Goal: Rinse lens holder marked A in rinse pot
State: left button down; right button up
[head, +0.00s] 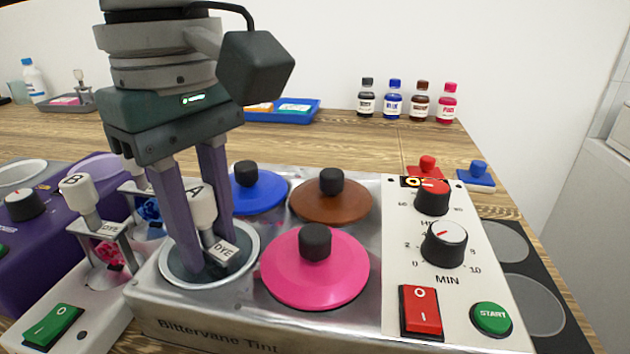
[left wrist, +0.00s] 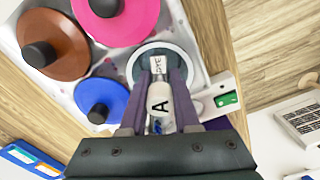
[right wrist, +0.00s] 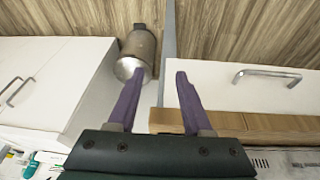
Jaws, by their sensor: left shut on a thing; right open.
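The lens holder marked A (head: 202,208) has a white handle and a DYE tag. My left gripper (head: 208,262) is shut on it, fingers pointing down. The holder is at the open round pot (head: 250,268) at the front left of the metal tint unit, its lower part hidden by the fingers and tag. The left wrist view also shows the holder (left wrist: 157,105) between the fingers, over the pot (left wrist: 135,64). No label shows on this pot, so I cannot tell whether it is the rinse pot. My right gripper (right wrist: 160,73) is open and empty, away from the unit.
Beside the pot are pots under blue (head: 262,195), brown (head: 345,205) and pink (head: 290,280) lids. Holder B (head: 78,190) stands in a white rack on the left, near a purple unit (head: 25,240). Several bottles (head: 394,100) stand behind. A metal cylinder (right wrist: 142,45) lies beyond my right gripper.

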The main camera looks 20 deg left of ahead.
aim_at(195, 191)
pick_arm(q)
jog(key=shift+f+b, duration=0.45)
jog(key=shift+b, duration=0.15)
dwell(0.6)
jog(key=shift+r, duration=0.15)
dwell(0.3)
jog(key=shift+f+b, duration=0.2)
jog(key=shift+b, duration=0.25)
dwell(0.3)
jog(key=shift+r, duration=0.2)
dwell(0.7)
jog(key=shift+f+b, duration=0.2)
jog(key=shift+b, duration=0.25)
jog(key=shift+r, duration=0.15)
dwell(0.6)
jog(key=shift+r+p, duration=2.45)
jog(key=shift+r, duration=1.2)
